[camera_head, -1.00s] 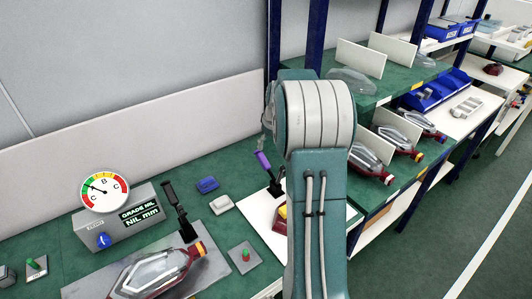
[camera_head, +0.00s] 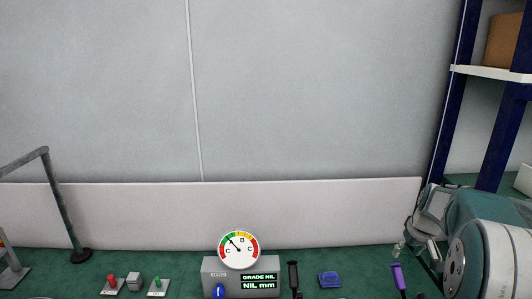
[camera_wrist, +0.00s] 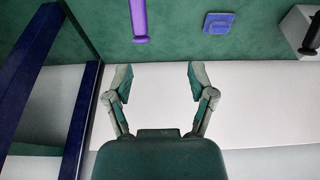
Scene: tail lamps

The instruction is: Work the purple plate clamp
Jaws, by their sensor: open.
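The purple clamp handle (camera_head: 399,277) stands up from the green bench near the lower right of the head view, its base cut off by the frame edge. In the wrist view the purple handle (camera_wrist: 139,20) shows at the top, left of centre, cut off by the top edge. My gripper (camera_wrist: 159,78) is open with nothing between its fingers. The handle lies beyond the fingertips and apart from them, a little left of the middle of the gap. In the head view my arm is at the right edge, close beside the handle.
A grey gauge box (camera_head: 240,277) with a dial and a black-handled clamp (camera_head: 293,277) stand left of the purple handle. A blue block (camera_head: 329,280) lies between the clamps. A pale back panel (camera_head: 200,215) runs behind the bench. A dark blue shelf post (camera_wrist: 80,120) is at left in the wrist view.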

